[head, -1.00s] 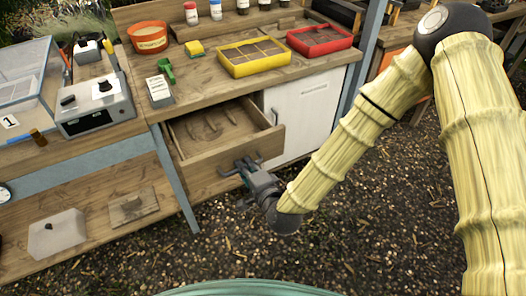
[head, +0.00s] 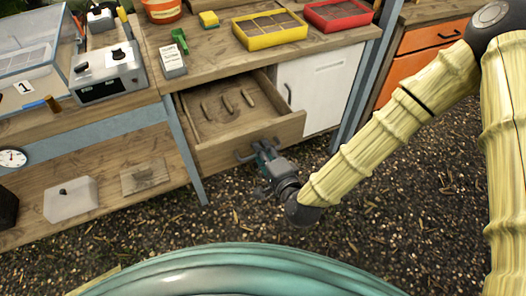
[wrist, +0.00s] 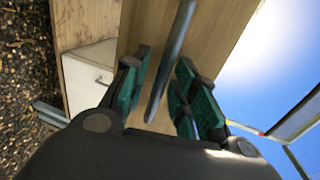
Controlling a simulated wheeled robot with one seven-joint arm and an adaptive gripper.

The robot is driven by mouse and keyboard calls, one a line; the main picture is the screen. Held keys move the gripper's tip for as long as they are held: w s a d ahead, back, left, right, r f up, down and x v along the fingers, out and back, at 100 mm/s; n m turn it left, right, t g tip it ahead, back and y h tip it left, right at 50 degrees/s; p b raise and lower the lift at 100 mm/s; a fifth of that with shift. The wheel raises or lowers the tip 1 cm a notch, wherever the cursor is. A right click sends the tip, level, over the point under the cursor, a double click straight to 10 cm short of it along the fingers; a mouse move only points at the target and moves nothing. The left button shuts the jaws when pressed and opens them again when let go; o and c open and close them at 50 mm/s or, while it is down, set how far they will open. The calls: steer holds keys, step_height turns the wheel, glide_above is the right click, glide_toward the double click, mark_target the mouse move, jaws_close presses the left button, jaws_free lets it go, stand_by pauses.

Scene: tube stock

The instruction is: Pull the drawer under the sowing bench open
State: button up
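The wooden drawer (head: 250,143) under the bench stands well pulled out, with several thin brown pieces lying inside. Its dark bar handle (head: 245,157) is on the front panel. My gripper (head: 262,153) is at this handle, in front of the drawer. In the wrist view, the handle bar (wrist: 170,62) passes between my two green-padded fingers (wrist: 163,85). The fingers stand apart on either side of it, with a visible gap on the left side. Contact on the right side is unclear. The drawer front (wrist: 225,30) fills the area behind the bar.
A white cabinet door (head: 312,88) is right of the drawer, and an orange drawer unit (head: 425,42) stands further right. The bench leg (head: 186,150) is close on the left. Yellow and red trays stand on the benchtop (head: 215,65). Open gravel (head: 380,200) lies in front.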

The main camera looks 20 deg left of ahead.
steer(key=shift+s+d, duration=0.1)
steer(key=v, duration=0.7)
stand_by(0.4)
steer(key=shift+s+d, duration=0.15)
steer(key=s+d+f+n+g+h+p, duration=0.2)
steer(key=s+d+f+n+g+h, duration=0.1)
steer(key=d+f, duration=0.4)
steer(key=s+d+f+n+g+h+p, duration=0.2)
steer(key=s+d+f+h, duration=0.1)
steer(key=d+f, duration=0.5)
steer(key=s+d+f+n+g+h+p, duration=0.1)
steer(key=s+d+f+g+h, duration=0.1)
steer(key=s+d, duration=0.4)
steer(key=s+d+f+n+g+h+p, duration=0.2)
steer(key=s+d, duration=0.4)
steer(key=d, duration=0.9)
steer(key=shift+s+f+n+g+h, duration=0.35)
steer(key=shift+f+g+h, duration=0.2)
steer(key=shift+g, duration=0.35)
